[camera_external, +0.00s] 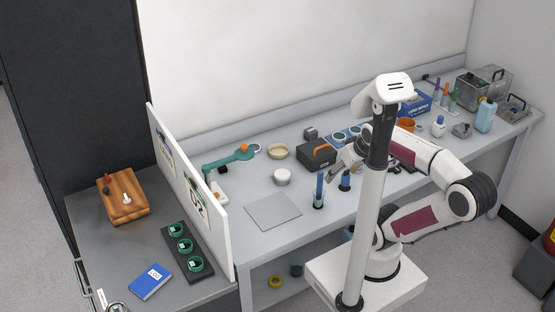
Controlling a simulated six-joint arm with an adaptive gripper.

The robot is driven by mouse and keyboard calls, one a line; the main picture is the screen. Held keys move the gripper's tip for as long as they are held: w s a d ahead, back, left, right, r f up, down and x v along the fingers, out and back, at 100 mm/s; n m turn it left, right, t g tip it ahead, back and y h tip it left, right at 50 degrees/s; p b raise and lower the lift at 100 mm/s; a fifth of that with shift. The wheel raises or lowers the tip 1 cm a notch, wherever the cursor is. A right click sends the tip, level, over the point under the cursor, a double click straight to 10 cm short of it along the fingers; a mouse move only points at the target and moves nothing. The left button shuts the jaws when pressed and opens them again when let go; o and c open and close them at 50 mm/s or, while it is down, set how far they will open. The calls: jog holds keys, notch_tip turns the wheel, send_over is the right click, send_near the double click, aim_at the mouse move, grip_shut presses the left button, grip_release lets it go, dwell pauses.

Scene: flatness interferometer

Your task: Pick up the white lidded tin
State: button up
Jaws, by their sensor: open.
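A small round white tin (282,177) stands upright on the grey bench, near the middle of its left half. It looks like the white lidded tin, but its lid is too small to make out clearly. My gripper (336,169) is to the right of the tin and apart from it, raised above the bench near a dark box. It is open and appears empty. My column and arm hide part of the bench behind them.
A dark box with an orange top (316,154) stands right of the tin. A cream bowl (278,151) lies behind it, and a flat grey plate (273,211) in front. Blue upright tools (319,190) stand near the front edge. A white partition (190,190) closes the left side.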

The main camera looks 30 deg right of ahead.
jog(key=shift+w, duration=0.1)
jog(key=w+d+f+n+t+h, duration=0.15)
jog(key=w+d, duration=0.45)
jog(key=w, duration=0.6)
jog(key=w+d+f+n+t+h, duration=0.1)
jog(key=w+d+n+t, duration=0.3)
jog(key=w, duration=0.8)
jog(key=n+g+y, duration=0.2)
jog(key=n+y, duration=0.2)
jog(key=y, duration=0.7)
send_near(287, 174)
jog(key=w, duration=0.1)
jog(key=w+a, duration=0.1)
jog(key=w+a+f, duration=0.1)
jog(key=shift+m+h, duration=0.25)
jog(key=shift+s+a+f+g, duration=0.2)
jog(key=shift+s+f+g, duration=0.05)
jog(key=shift+f, duration=0.1)
jog(key=shift+x, duration=1.3)
